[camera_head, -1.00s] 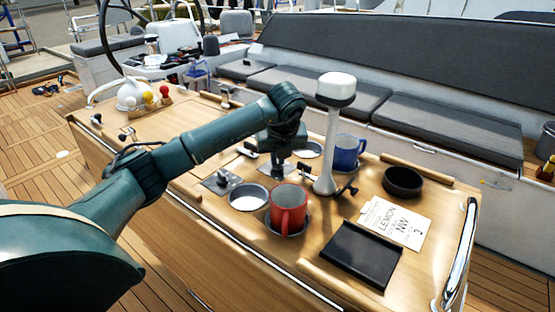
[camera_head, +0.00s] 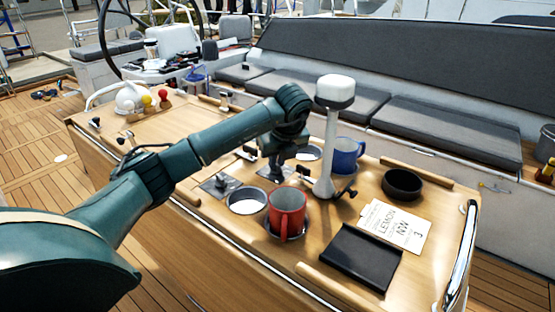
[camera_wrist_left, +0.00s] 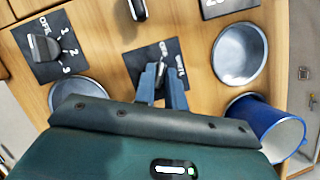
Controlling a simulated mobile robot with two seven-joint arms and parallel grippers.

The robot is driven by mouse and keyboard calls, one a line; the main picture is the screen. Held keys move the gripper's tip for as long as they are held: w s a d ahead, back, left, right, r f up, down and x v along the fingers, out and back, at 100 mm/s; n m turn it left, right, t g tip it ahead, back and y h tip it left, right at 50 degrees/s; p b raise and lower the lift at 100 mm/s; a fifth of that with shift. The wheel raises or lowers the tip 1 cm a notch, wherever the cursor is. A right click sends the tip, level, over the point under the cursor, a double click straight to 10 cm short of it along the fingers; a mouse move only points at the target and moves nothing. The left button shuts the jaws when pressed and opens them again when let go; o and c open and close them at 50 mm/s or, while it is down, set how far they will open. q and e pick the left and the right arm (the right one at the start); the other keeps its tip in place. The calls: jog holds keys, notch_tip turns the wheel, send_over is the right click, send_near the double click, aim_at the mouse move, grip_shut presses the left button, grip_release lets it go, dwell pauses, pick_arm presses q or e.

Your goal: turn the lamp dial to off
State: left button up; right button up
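The lamp dial (camera_wrist_left: 160,70) is a dark knob on a black plate with white lettering, in the middle of the left wrist view. "WHITE" is partly readable there; the other words are blurred. My left gripper (camera_wrist_left: 162,88) points down at this dial, with its two blue-grey fingers close together on either side of the knob. They look shut on it, and they hide much of it. In the head view my left gripper (camera_head: 272,172) is over the table behind the red mug, and the dial is mostly hidden. My right gripper is not in view.
A white-topped post (camera_head: 331,130) stands just right of the gripper. A red mug (camera_head: 287,212) and a blue mug (camera_head: 347,152) are close by. Another dial (camera_wrist_left: 45,47) marked OFF, 1, 2, 3 sits to the left. A black tray (camera_head: 360,257) lies at the right front.

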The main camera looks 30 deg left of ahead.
pick_arm(q)
jog(key=o, duration=0.4)
jog(key=shift+c, duration=0.2)
jog(key=b+v, duration=0.1)
jog(key=v, duration=0.6)
jog(key=shift+r, duration=0.25)
jog(key=shift+s, duration=0.1)
